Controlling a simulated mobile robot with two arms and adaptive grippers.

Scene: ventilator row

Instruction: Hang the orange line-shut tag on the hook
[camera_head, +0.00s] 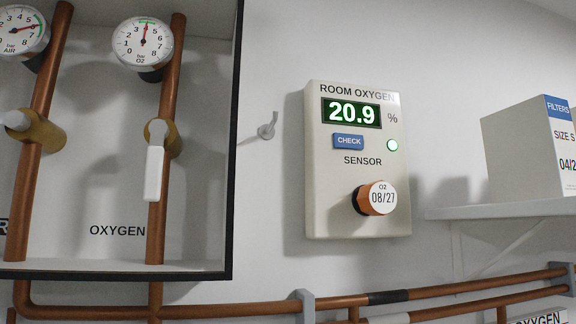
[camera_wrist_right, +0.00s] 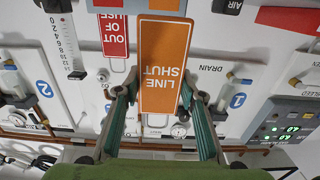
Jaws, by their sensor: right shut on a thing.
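The orange LINE SHUT tag (camera_wrist_right: 164,68) is in the right wrist view, upside down in the picture, with a white border. My right gripper (camera_wrist_right: 160,82) is shut on it, one finger on each side; the tag reaches past the fingertips. In the head view a small grey hook (camera_head: 267,127) sticks out of the white wall, bare, between the oxygen valve box and the room oxygen sensor. I cannot make out this hook in the right wrist view. Neither gripper shows in the head view.
The dark-edged valve box (camera_head: 233,150) stands left of the hook, the sensor panel (camera_head: 320,215) right of it. Copper pipes (camera_head: 250,310) run below. A shelf (camera_head: 500,209) holds a filter box (camera_head: 520,145). A red OUT OF USE tag (camera_wrist_right: 113,36) shows in the right wrist view.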

